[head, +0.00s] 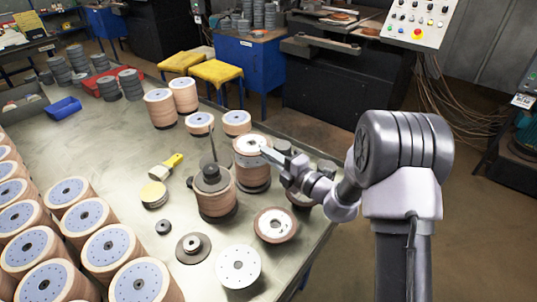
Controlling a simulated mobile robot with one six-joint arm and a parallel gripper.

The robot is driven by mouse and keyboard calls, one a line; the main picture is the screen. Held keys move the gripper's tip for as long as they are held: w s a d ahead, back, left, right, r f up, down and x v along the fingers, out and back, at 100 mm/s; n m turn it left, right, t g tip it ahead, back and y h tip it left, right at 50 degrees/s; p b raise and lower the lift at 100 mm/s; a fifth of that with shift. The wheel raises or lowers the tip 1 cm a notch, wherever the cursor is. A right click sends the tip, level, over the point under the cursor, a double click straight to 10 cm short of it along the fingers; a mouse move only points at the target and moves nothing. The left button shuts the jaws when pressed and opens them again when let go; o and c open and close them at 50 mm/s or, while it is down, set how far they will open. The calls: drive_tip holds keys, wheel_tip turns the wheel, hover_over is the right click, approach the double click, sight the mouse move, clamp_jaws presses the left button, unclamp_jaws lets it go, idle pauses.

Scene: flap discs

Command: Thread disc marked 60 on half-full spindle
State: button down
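My gripper (268,153) reaches in from the right, its tip at the upper right edge of a brown disc stack (251,174). Whether it touches the top disc, and whether its fingers are open or shut, I cannot tell. To the left, a stack of brown discs (217,203) carries dark round pieces, with a thin rod (212,146) rising above them. A short stack with a brown-rimmed top disc (275,224) stands in front, and another, partly hidden stack (300,197) is under my wrist. No mark 60 is legible, and which spindle is half full is unclear.
A pale disc (238,266) and a dark flanged base (193,247) lie at the front. Many disc stacks (87,217) crowd the left edge. Bare tabletop (110,140) shows behind them.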

drive_tip(key=shift+f, duration=0.1)
drive_tip(key=shift+f+b, duration=0.75)
drive_tip(key=shift+f, duration=0.7)
drive_tip(key=c, duration=1.5)
unclamp_jaws()
drive_tip(key=shift+r, duration=0.1)
drive_tip(key=shift+c, duration=0.2)
drive_tip(key=shift+s, duration=0.1)
drive_tip(key=shift+s, duration=0.1)
drive_tip(key=p+v, duration=0.4)
drive_tip(key=v, duration=1.3)
drive_tip(key=shift+d, duration=0.2)
